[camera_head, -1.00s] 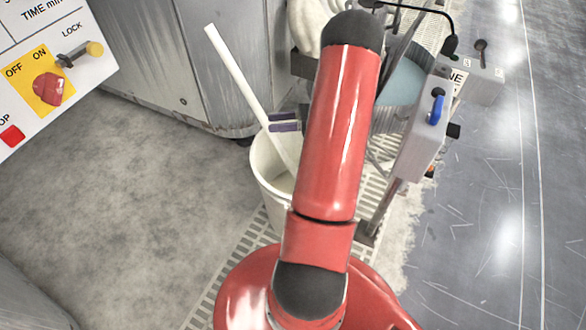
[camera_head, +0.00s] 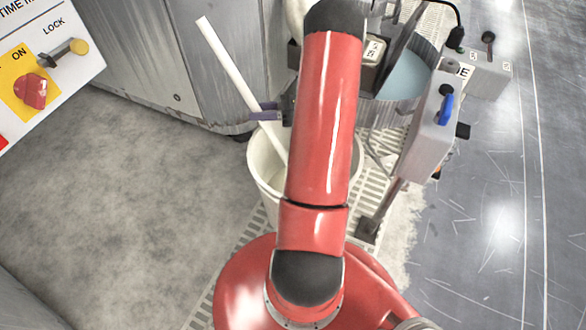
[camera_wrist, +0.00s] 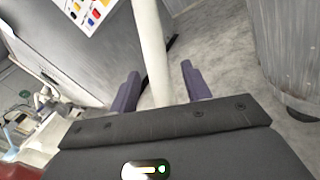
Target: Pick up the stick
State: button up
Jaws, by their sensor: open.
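The stick (camera_head: 229,66) is long, white and round. It leans out of a white bucket (camera_head: 262,178), tilted to the upper left in the head view. My gripper (camera_head: 265,112) is at the stick just above the bucket's rim, partly hidden behind my red arm. In the wrist view the stick (camera_wrist: 152,50) runs between the two purple fingers of my gripper (camera_wrist: 158,86), with a visible gap on each side. The jaws are open around the stick and not closed on it. The stick's lower end is inside the bucket, partly hidden by my arm.
A grey metal cabinet (camera_head: 170,60) stands behind the bucket. A control panel (camera_head: 50,50) with a red knob is at upper left. A grey box with a blue handle (camera_head: 432,125) and a blue-topped drum (camera_head: 408,75) stand to the right. Floor at left is clear.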

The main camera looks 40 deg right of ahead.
jog(key=x, duration=0.2)
jog(key=shift+w+a, duration=0.2)
jog(key=shift+w, duration=0.05)
jog(key=shift+c, duration=0.3)
jog(key=c, duration=1)
jog(key=shift+r, duration=0.15)
